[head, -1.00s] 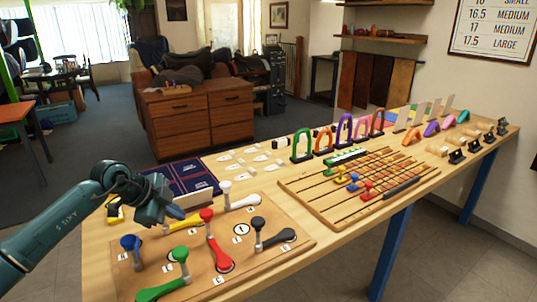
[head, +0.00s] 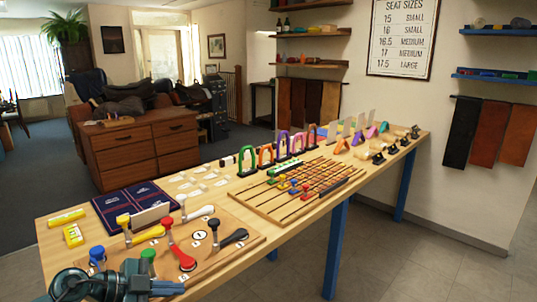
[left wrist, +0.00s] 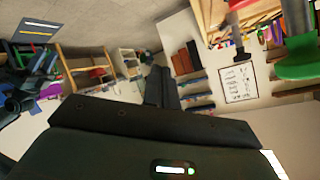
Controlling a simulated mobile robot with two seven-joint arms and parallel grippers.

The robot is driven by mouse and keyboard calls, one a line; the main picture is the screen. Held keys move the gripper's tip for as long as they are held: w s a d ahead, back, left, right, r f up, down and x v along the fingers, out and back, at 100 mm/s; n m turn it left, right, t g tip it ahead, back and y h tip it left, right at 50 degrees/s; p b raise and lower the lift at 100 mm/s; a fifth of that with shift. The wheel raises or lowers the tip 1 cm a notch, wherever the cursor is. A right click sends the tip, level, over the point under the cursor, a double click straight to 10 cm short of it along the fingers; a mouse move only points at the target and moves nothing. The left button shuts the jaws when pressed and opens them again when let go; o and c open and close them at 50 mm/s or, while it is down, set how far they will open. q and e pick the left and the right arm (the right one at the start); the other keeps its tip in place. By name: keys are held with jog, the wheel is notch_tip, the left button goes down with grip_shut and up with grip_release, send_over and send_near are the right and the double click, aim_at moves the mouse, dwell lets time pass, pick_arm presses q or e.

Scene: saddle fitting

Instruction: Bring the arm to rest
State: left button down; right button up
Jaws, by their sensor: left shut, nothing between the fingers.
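My left gripper (head: 158,286) is at the lower left of the head view, in front of the near edge of the lever board (head: 225,250). It is shut and empty. In the left wrist view its dark fingers (left wrist: 160,85) point away from the camera. The gripper hides part of the lever with the green knob (head: 148,255) and the foot of the one with the blue knob (head: 97,253). Red (head: 167,224), yellow, white and black levers stand clear of it. In the left wrist view a green knob (left wrist: 300,62) hangs at the upper right. My right gripper is not in view.
The long table (head: 62,262) carries a dark blue mat (head: 135,205), yellow blocks (head: 73,235), a slotted board with coloured sliders (head: 300,190) and several coloured arches (head: 283,145). A wooden cabinet (head: 125,160) stands behind. Open floor (head: 430,270) lies at the lower right.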

pick_arm(q)
jog(key=s+d+n+t+h, duration=0.2)
jog(key=s+d+n+t, duration=0.4)
jog(key=s+d+t, duration=0.15)
jog(key=s+a+f+n+g+y, duration=0.1)
jog(key=s+f+n+g+y, duration=0.2)
jog(key=s+f+n+y, duration=0.6)
jog(key=s+f, duration=0.6)
jog(key=f, duration=0.2)
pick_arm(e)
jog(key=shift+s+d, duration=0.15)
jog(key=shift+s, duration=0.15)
pick_arm(q)
jog(key=shift+g, duration=0.25)
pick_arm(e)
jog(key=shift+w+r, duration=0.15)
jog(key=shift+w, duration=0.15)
pick_arm(q)
jog(key=c, duration=2.2)
grip_release()
